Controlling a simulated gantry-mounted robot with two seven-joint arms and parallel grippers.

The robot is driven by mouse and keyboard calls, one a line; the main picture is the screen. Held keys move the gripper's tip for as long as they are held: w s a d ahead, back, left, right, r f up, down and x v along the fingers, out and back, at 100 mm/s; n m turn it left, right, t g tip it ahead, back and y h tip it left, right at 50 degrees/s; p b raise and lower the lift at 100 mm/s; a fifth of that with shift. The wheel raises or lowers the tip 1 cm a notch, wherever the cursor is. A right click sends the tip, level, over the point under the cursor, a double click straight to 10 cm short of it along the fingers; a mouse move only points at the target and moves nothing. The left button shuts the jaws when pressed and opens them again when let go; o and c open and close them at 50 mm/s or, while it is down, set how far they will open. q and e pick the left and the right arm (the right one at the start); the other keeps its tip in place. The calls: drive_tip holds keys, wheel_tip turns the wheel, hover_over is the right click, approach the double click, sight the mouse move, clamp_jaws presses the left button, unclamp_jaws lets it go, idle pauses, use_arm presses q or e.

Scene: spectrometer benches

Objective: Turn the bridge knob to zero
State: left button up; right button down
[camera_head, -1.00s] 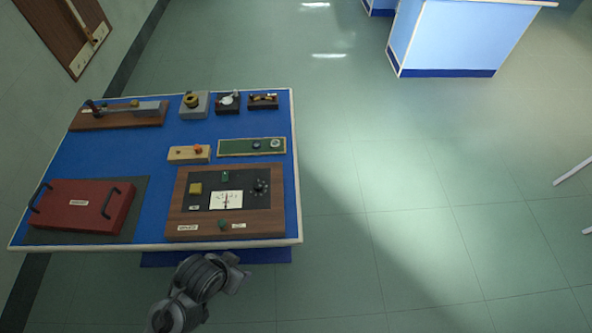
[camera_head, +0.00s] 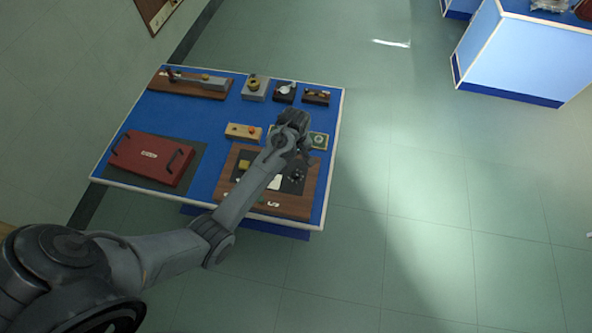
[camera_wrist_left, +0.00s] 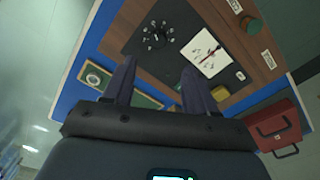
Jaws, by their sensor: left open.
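The bridge is a wooden box with a black panel (camera_wrist_left: 135,35). Its round black knob, ringed by pale marks, shows in the left wrist view (camera_wrist_left: 156,37) and, small, in the head view (camera_head: 297,175). A white meter card with a needle (camera_wrist_left: 206,53) sits beside the knob. My left gripper (camera_wrist_left: 157,72) is open and empty, its two fingers spread and pointing towards the panel, with the knob beyond them. In the head view my left gripper (camera_head: 306,150) is over the bridge's back edge; my arm hides part of the bridge. The knob's exact setting is too small to read.
A red case (camera_head: 150,160) with dark handles lies left on the blue table (camera_head: 205,125). A small wooden box (camera_head: 243,131) and a green strip (camera_wrist_left: 147,101) stand behind the bridge. Several instruments line the back. Floor on the right is clear.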

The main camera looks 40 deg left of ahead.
sight(296, 174)
use_arm(q)
drive_tip(key=f, duration=1)
drive_tip(key=shift+w+f+b, duration=0.2)
drive_tip(key=shift+f+b, duration=0.15)
drive_tip(key=c, duration=1.1)
drive_tip(key=shift+o, duration=0.2)
drive_tip(key=shift+r+n, duration=0.1)
drive_tip(key=shift+n, duration=0.2)
